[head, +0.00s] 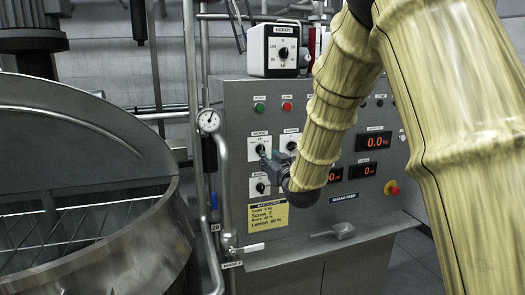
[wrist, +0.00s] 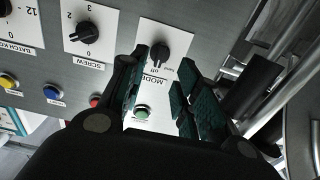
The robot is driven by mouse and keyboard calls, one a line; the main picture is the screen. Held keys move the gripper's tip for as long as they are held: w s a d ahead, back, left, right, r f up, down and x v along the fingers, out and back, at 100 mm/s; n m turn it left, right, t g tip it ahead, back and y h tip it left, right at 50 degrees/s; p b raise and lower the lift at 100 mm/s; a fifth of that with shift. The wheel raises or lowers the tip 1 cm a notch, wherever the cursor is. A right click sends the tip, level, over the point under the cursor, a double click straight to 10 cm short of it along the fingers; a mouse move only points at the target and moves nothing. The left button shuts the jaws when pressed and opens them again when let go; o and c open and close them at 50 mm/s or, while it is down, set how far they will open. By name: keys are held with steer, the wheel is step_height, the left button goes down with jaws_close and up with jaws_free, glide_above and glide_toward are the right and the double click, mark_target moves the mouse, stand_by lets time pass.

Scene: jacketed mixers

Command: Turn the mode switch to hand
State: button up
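The mode switch (wrist: 158,52) is a black knob on a white plate labelled MODE. In the head view the mode switch (head: 260,148) is at the upper left of the grey panel, close to my fingertips. My gripper (wrist: 163,80) is open, its dark green-padded fingers apart and nothing visible between them. In the head view my gripper (head: 272,162) is partly hidden by my arm. I cannot tell whether a finger touches the knob or which setting its pointer marks.
The screw knob (wrist: 90,34) is beside the mode plate. Green (wrist: 141,112), red (wrist: 95,100) and blue (wrist: 52,93) buttons are close by. A pressure gauge (head: 208,120) and pipes stand left of the panel, beside a large steel vessel (head: 120,240). A scoop (head: 343,230) lies on the ledge.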

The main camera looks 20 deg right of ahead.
steer(key=w+p, duration=0.3)
steer(key=w, duration=0.5)
steer(key=shift+a, duration=0.15)
jaws_close()
